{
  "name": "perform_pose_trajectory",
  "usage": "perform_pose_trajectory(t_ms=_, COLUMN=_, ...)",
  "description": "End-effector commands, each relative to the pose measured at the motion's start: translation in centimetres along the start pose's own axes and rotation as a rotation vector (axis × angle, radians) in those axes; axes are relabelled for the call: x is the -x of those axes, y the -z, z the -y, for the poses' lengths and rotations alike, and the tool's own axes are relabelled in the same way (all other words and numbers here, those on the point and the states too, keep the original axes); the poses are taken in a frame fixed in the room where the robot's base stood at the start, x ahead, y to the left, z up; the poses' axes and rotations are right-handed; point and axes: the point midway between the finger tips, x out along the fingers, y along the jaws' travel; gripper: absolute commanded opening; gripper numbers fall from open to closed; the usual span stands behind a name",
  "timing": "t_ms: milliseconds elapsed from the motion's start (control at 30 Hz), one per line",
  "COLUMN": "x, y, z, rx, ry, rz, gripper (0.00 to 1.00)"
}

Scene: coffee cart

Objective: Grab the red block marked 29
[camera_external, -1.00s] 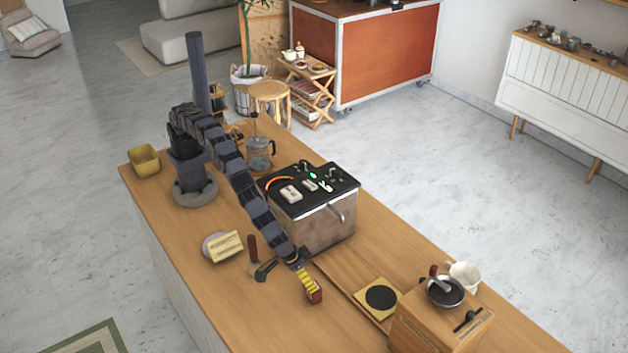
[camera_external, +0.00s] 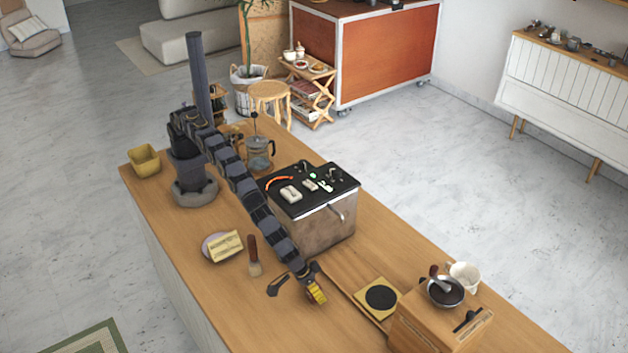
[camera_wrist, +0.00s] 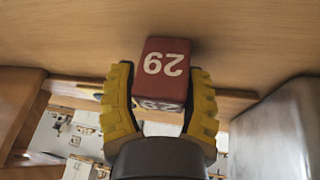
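The red block (camera_wrist: 163,60) shows in the wrist view with a white 29, upside down in the picture, on the face towards me. A second, darker numbered face shows below it. My gripper (camera_wrist: 160,75) has its two yellow ridged fingers on either side of the block, close against its sides and bowed around it, so it looks shut on the block. In the external view my gripper (camera_external: 317,293) is low over the front part of the wooden counter. The block is hidden there by the fingers. I cannot tell whether it touches the counter.
A black round pad on a yellow square (camera_external: 362,292) and a wooden grinder box (camera_external: 430,330) are to the right.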

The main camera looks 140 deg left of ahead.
Motion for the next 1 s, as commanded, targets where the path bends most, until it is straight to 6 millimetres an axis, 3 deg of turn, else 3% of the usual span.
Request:
perform_pose_trajectory(t_ms=33, x=0.0, y=0.0, z=0.0, rx=0.000, ry=0.001, rz=0.000, gripper=0.19)
perform_pose_trajectory(t_ms=67, x=0.0, y=0.0, z=0.1, rx=0.000, ry=0.001, rz=0.000, gripper=0.10)
perform_pose_trajectory(t_ms=567, x=0.8, y=0.3, z=-0.1, rx=0.000, ry=0.001, rz=0.000, gripper=0.10)
perform_pose_trajectory(t_ms=1000, x=8.0, y=3.3, z=-1.3, rx=0.002, ry=-0.003, rz=0.000, gripper=0.10)
